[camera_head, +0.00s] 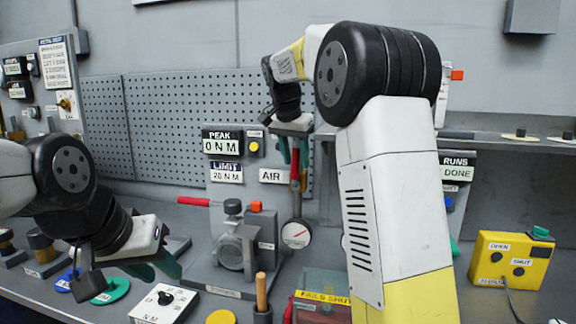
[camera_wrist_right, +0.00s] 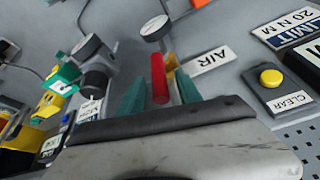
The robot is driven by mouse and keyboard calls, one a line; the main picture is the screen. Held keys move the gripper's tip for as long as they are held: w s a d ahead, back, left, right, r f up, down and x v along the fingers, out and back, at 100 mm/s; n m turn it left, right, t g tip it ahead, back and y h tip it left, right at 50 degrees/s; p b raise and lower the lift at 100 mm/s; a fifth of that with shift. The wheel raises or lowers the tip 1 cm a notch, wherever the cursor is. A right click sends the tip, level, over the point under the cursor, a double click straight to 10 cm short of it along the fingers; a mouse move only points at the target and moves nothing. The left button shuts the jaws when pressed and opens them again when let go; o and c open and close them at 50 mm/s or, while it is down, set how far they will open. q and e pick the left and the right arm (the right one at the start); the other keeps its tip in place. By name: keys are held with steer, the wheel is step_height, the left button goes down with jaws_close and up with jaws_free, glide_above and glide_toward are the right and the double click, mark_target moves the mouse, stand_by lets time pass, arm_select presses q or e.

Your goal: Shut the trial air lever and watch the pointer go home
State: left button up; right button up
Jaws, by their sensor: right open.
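The red air lever (camera_head: 295,172) stands upright beside the AIR label (camera_head: 275,176) in the head view. My right gripper (camera_head: 293,150) is at its upper end. In the right wrist view the red lever (camera_wrist_right: 158,78) lies between the parted green fingers of my right gripper (camera_wrist_right: 160,95); I cannot tell whether they touch it. The round gauge (camera_head: 296,234) hangs below the lever, with a reddish pointer too small to read. My left gripper (camera_head: 155,266) is low at the left over the bench, its green fingers apart and empty.
The peak display (camera_head: 222,142) reads 0 N M. A yellow OPEN/SHUT box (camera_head: 512,259) sits at the right. My right arm hides part of the bench.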

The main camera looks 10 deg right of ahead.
steer(key=shift+x, duration=1.3)
jaws_close()
stand_by(0.5)
